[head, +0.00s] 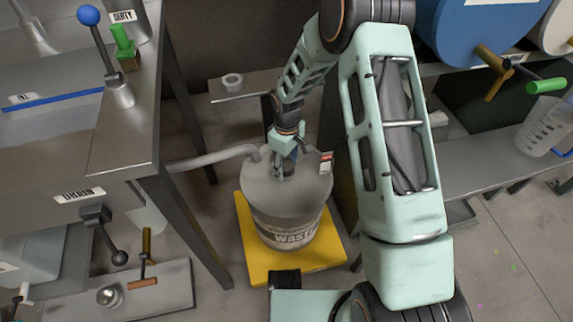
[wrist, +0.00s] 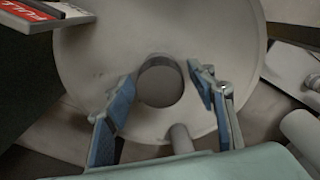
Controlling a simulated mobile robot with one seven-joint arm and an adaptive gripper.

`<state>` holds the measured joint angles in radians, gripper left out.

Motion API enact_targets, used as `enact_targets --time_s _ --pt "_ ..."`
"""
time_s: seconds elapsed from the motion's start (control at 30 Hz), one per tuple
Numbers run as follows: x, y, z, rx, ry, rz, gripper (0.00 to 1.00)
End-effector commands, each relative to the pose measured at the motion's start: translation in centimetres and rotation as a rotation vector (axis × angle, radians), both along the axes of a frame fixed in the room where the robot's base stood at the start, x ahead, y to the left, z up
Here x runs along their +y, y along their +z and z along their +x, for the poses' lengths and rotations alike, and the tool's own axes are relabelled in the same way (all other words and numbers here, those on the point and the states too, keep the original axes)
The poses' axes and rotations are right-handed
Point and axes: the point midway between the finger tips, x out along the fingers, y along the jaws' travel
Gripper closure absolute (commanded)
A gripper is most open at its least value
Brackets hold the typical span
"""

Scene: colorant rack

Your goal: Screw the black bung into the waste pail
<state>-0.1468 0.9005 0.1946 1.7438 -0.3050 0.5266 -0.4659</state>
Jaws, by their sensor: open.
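The waste pail (head: 283,222) is a grey drum marked "WASTE", standing upright on a yellow platform. My gripper (head: 281,172) points down close over its lid. In the wrist view my gripper (wrist: 166,76) is open, its blue-padded fingers either side of a round grey feature (wrist: 160,85) in the pail's lid (wrist: 90,60). This looks like an opening with a darker inner rim at its top. Nothing shows held between the fingers. I cannot pick out a black bung in either view. My arm and gripper hide part of the lid in the head view.
A grey hose (head: 215,158) runs from the left bench to the lid. A short pipe (wrist: 180,138) stands on the lid near the fingers. A red-and-white tag (head: 326,163) is at the right. A small shelf (head: 255,83) behind bears a pale ring (head: 232,79).

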Motion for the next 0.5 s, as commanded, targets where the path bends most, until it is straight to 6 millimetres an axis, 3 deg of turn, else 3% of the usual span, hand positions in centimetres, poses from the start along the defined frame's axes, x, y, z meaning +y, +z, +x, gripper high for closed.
enact_targets --time_s 0.5 --pt "-0.11 0.22 -0.02 0.001 0.771 0.001 0.49"
